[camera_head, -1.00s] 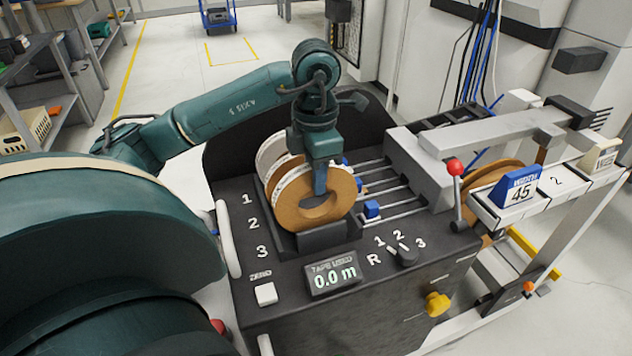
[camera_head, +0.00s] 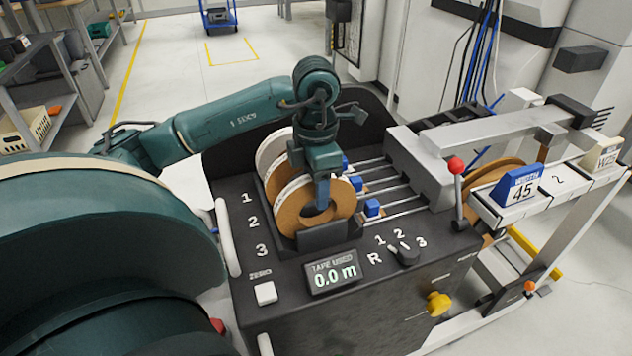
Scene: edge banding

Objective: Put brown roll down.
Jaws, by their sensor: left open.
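The brown roll (camera_head: 338,203) stands upright in the front slot of the black holder, by the number 3 on the machine. Its lower edge is hidden behind the slot's front wall. My left gripper (camera_head: 321,203) is open, its fingers pointing down at the roll's central hole and covering part of its face. Behind it stand another brown roll (camera_head: 279,173) and a white roll (camera_head: 268,152). My right gripper does not show.
Rails with blue blocks (camera_head: 372,207) run right of the rolls. A red-knobbed lever (camera_head: 455,166), the tape display (camera_head: 333,276) and a dial (camera_head: 405,256) are nearby.

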